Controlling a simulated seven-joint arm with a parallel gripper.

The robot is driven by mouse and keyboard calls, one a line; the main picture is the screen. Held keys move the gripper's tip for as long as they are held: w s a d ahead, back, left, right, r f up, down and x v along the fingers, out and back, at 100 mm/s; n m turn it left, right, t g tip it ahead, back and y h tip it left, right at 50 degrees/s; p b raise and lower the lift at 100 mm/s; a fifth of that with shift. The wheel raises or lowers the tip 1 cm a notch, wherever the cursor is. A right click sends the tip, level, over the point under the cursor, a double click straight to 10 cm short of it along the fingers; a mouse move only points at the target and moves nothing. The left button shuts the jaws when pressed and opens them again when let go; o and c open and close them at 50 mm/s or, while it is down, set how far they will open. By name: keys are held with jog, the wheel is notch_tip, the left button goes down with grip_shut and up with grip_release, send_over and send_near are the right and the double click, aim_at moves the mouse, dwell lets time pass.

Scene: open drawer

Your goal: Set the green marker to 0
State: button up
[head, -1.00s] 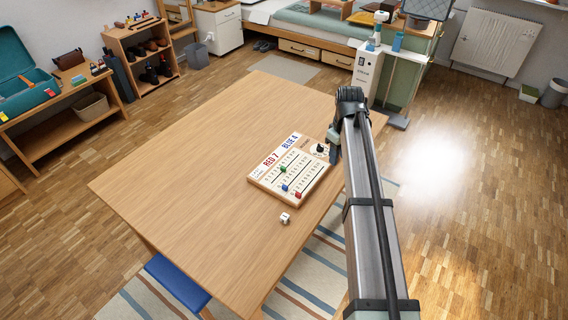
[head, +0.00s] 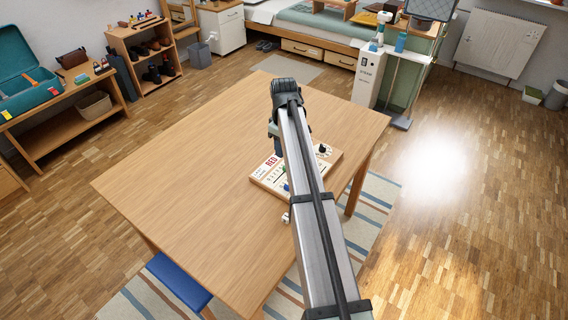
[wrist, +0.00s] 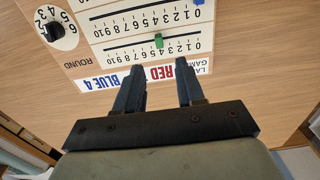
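The white scoreboard (wrist: 110,57) lies on the table; it appears upside down in the wrist view, with RED and BLUE 4 labels and number scales. The green marker (wrist: 158,41) sits on the slot nearest those labels, at about 4, with the 0 end to its right. My gripper (wrist: 158,66) is open and empty, its fingers apart over the label strip, on the label side of the green marker. In the head view my gripper (head: 274,132) is above the board's far left edge, and my arm hides much of the board.
A blue marker (wrist: 199,2) is at the 0 end of the neighbouring scale. A black round dial (wrist: 54,31) is at the board's corner. A white die (head: 286,217) lies near the board, partly behind my arm. The left of the wooden table (head: 180,175) is clear.

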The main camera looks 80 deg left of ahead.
notch_tip(320, 180, down, 8)
jog(key=shift+f, duration=0.1)
dwell(0.4)
jog(key=shift+c, duration=0.4)
grip_shut()
dwell(0.9)
